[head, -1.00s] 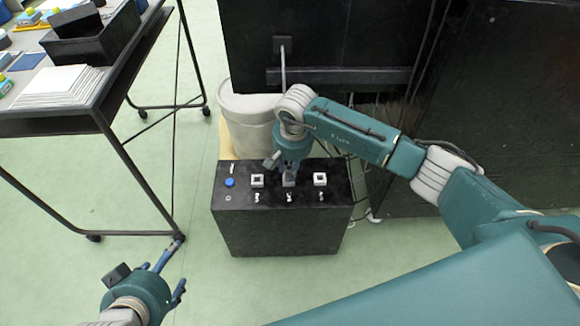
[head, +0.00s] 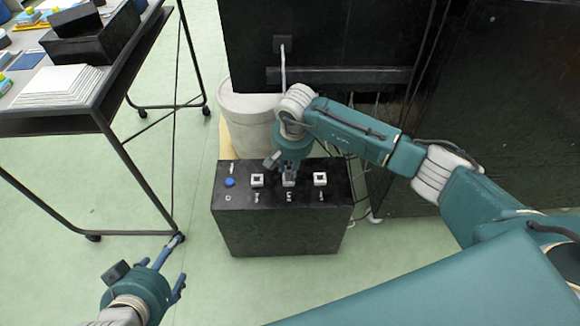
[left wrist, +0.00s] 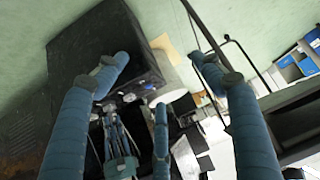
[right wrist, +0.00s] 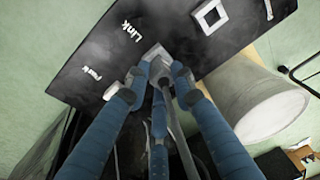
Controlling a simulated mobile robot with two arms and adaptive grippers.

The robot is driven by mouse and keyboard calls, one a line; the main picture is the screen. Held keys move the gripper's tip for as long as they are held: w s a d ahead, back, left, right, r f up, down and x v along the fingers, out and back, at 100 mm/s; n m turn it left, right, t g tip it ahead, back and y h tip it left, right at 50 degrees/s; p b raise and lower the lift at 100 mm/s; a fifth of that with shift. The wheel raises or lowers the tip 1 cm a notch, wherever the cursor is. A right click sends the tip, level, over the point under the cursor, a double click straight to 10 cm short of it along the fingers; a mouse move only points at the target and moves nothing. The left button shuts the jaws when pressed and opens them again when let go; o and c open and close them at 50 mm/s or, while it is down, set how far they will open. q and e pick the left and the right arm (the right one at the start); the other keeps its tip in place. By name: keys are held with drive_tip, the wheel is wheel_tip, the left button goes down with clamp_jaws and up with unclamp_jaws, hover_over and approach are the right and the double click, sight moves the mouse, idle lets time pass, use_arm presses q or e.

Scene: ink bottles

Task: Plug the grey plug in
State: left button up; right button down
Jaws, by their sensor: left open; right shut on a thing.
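The black box (head: 280,232) stands on the floor with white square sockets on its top: a left one (head: 257,180), a middle one (head: 289,181) and a right one (head: 320,179). My right gripper (head: 288,168) is over the middle socket. In the right wrist view its fingers are shut on the grey plug (right wrist: 160,72), whose cable trails back between them. The plug is at the socket beside the "Link" label; its contact face is hidden, so I cannot tell how deep it sits. My left gripper (head: 176,266) is open and empty, left of the box.
A blue button (head: 229,183) is on the box's top left. A white bin (head: 245,115) stands behind the box. A black cabinet (head: 330,35) is at the back. A table (head: 110,105) is at the left. The floor in front of the box is clear.

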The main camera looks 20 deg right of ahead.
use_arm(q)
drive_tip(key=shift+w+r, duration=0.2)
drive_tip(key=shift+w, duration=0.05)
drive_tip(key=shift+w+d, duration=0.1)
drive_tip(key=shift+w+d+r+t, duration=0.1)
drive_tip(key=shift+w+r+t, duration=0.2)
use_arm(e)
drive_tip(key=shift+f, duration=0.1)
use_arm(q)
drive_tip(key=shift+w+d+r+t, duration=0.2)
drive_tip(key=shift+w+r+t, duration=0.1)
drive_tip(key=shift+w+r, duration=0.15)
use_arm(e)
drive_tip(key=shift+f, duration=0.15)
use_arm(q)
drive_tip(key=shift+w+d+r+t+h+b, duration=0.15)
drive_tip(key=shift+w+r+t+h+b, duration=0.2)
drive_tip(key=shift+w, duration=0.1)
idle(0.9)
drive_tip(key=shift+w+d+r, duration=0.1)
drive_tip(key=shift+w+r, duration=0.05)
drive_tip(key=shift+r, duration=0.05)
drive_tip(key=shift+w+r, duration=0.1)
drive_tip(key=shift+w+d+r+t, duration=0.15)
drive_tip(key=shift+w+r+t, duration=0.05)
drive_tip(key=shift+t, duration=0.05)
use_arm(e)
drive_tip(key=shift+f, duration=0.1)
use_arm(q)
drive_tip(key=shift+w+r, duration=0.2)
